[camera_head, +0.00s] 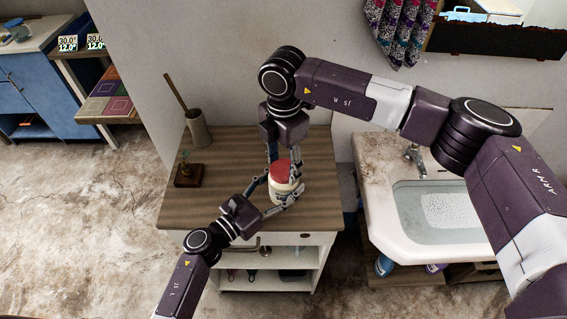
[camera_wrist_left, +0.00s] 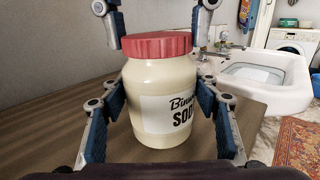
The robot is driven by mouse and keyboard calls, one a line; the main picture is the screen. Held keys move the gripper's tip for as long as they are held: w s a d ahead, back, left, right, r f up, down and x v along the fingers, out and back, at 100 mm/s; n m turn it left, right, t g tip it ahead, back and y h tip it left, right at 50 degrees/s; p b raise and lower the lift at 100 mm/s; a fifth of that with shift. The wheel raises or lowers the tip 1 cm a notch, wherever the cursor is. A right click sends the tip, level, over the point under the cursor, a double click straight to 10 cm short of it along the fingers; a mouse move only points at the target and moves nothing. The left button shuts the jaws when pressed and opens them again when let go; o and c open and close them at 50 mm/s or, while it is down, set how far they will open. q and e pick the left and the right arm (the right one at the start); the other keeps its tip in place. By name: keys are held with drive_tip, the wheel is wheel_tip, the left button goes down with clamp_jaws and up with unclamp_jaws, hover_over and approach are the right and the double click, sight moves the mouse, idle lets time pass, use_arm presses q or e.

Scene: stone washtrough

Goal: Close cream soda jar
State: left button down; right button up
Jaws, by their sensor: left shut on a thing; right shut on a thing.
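The cream soda jar (camera_head: 281,190) stands upright on the wooden top of the cabinet (camera_head: 230,210), with a red lid (camera_head: 281,171) on its mouth. In the left wrist view the jar (camera_wrist_left: 155,110) fills the middle, its label partly showing, and the red lid (camera_wrist_left: 157,45) sits level on top. My left gripper (camera_head: 275,196) is shut around the jar's body from the front left. My right gripper (camera_head: 284,170) comes down from above and is shut on the lid; its fingers show on both sides of the lid in the left wrist view. Whether the lid is fully tight cannot be told.
A stone washtrough (camera_head: 440,215) is at the right. The front left of the top is clear.

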drive_tip(key=m, duration=0.6)
drive_tip(key=o, duration=0.8)
wheel_tip(320, 180, up, 12)
use_arm(q)
drive_tip(key=c, duration=0.7)
unclamp_jaws()
drive_tip(key=shift+o, duration=0.2)
drive_tip(key=v, duration=1.2)
